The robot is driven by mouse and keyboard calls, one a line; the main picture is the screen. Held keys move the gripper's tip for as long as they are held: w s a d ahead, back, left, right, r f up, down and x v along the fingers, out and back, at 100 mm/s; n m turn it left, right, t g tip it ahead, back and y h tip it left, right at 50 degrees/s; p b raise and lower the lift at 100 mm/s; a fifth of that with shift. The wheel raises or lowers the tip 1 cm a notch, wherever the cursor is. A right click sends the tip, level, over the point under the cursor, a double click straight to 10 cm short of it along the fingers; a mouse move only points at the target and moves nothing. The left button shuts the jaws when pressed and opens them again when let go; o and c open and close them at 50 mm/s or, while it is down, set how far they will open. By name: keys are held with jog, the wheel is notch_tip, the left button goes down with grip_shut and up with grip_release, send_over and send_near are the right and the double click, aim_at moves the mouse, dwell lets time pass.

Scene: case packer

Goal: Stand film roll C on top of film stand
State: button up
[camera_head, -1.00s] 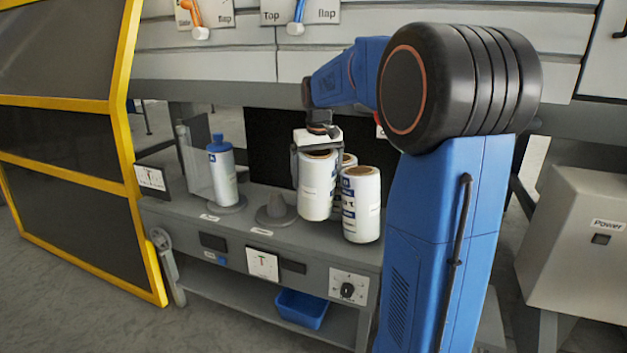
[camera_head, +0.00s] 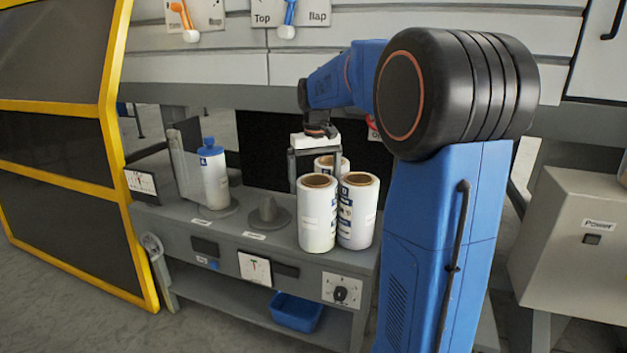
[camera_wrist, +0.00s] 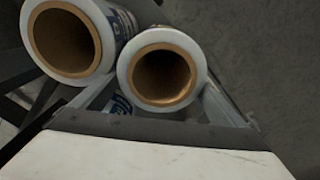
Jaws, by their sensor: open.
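Three white film rolls with brown cores and blue print stand upright together on the machine's deck: front left (camera_head: 317,215), front right (camera_head: 358,212) and one behind (camera_head: 327,163). I cannot read which is roll C. The film stand, a grey cone on a round base (camera_head: 267,211), is bare, left of the rolls. My gripper (camera_head: 316,172) is open and points down at the rolls. In the wrist view, one roll's open end (camera_wrist: 163,75) lies between the fingers, and another roll (camera_wrist: 68,40) is beside it at upper left. Whether the fingers touch a roll is unclear.
A white cylinder with a blue cap (camera_head: 214,175) stands on a round base at left, beside a clear upright panel. A yellow-framed guard (camera_head: 110,90) is farther left. A blue bin (camera_head: 297,311) sits on the shelf below. A grey power box (camera_head: 575,235) is at right.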

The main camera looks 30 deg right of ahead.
jog(key=shift+s+a+r, duration=0.1)
jog(key=shift+s+r, duration=0.05)
jog(key=shift+r, duration=1.1)
jog(key=shift+s+a+r, duration=0.1)
jog(key=shift+r, duration=1.1)
jog(key=s+a+f+n+t, duration=0.1)
jog(key=s+a+f, duration=0.3)
jog(key=s, duration=0.6)
jog(key=s+a+f+t, duration=0.2)
jog(key=s+a+f, duration=0.3)
jog(key=s, duration=0.5)
jog(key=s+a+f+n+t, duration=0.1)
jog(key=s+a+f, duration=0.3)
jog(key=s, duration=0.6)
jog(key=a, duration=0.2)
jog(key=shift+a+f+n, duration=0.3)
jog(key=shift+f, duration=0.1)
jog(key=shift+s, duration=0.1)
